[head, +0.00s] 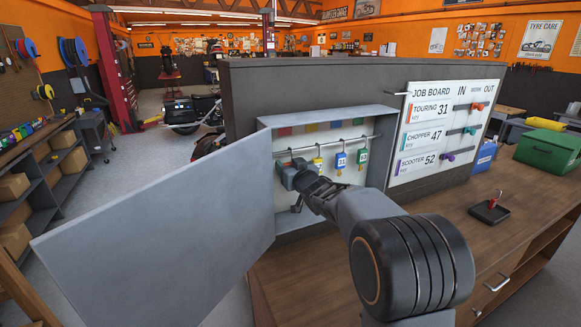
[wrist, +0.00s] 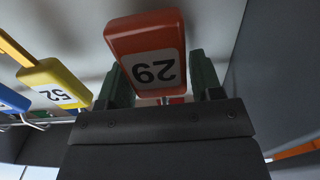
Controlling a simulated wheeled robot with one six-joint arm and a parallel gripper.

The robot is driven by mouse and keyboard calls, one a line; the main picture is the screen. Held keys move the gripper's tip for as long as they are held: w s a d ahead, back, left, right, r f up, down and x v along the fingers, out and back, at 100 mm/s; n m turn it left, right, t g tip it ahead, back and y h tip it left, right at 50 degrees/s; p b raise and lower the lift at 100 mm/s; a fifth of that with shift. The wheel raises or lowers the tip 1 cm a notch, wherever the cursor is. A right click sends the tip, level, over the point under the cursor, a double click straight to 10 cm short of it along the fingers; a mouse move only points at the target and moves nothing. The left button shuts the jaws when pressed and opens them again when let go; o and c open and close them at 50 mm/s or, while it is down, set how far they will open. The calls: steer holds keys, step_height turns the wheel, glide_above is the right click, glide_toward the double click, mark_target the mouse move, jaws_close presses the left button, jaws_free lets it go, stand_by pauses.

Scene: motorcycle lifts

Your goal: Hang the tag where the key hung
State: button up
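A red tag (wrist: 147,45) marked 29 is between the two fingers of my gripper (wrist: 160,85) in the wrist view, with both fingers against its sides. In the head view my gripper (head: 291,178) is inside the open grey key cabinet (head: 378,125), at the left end of the hook rail (head: 330,144), and hides the red tag. A yellow tag (head: 318,164), also in the wrist view (wrist: 57,84) marked 52, hangs just beside it. I cannot tell whether the red tag is on its hook. A small red item (head: 491,202) stands on a black base on the bench.
The cabinet door (head: 150,240) swings wide to the left. A blue tag (head: 341,160) and a green tag (head: 362,156) hang further right. The job board (head: 445,125) carries several coloured items on pegs. A green box (head: 550,150) sits on the bench (head: 440,220), whose front is mostly clear.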

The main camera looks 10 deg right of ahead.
steer(key=o, duration=0.3)
steer(key=s+d+b, duration=0.3)
steer(key=s, duration=1.1)
steer(key=s+d+f+m+g+h, duration=0.1)
steer(key=s+d+f+g+h, duration=0.15)
steer(key=f, duration=0.25)
steer(key=s+d+f+m+g+h, duration=0.2)
steer(key=d+f+g+h, duration=0.1)
steer(key=f+g+h, duration=0.15)
steer(key=s+a+f+g+y, duration=0.1)
steer(key=s+a+f+g, duration=0.1)
steer(key=s, duration=0.6)
steer(key=s+a+f+g+y, duration=0.2)
steer(key=s+a, duration=0.4)
steer(key=s, duration=0.3)
steer(key=shift+f+n+g+y, duration=0.35)
steer(key=shift+f+g, duration=0.25)
steer(key=shift+g, duration=0.4)
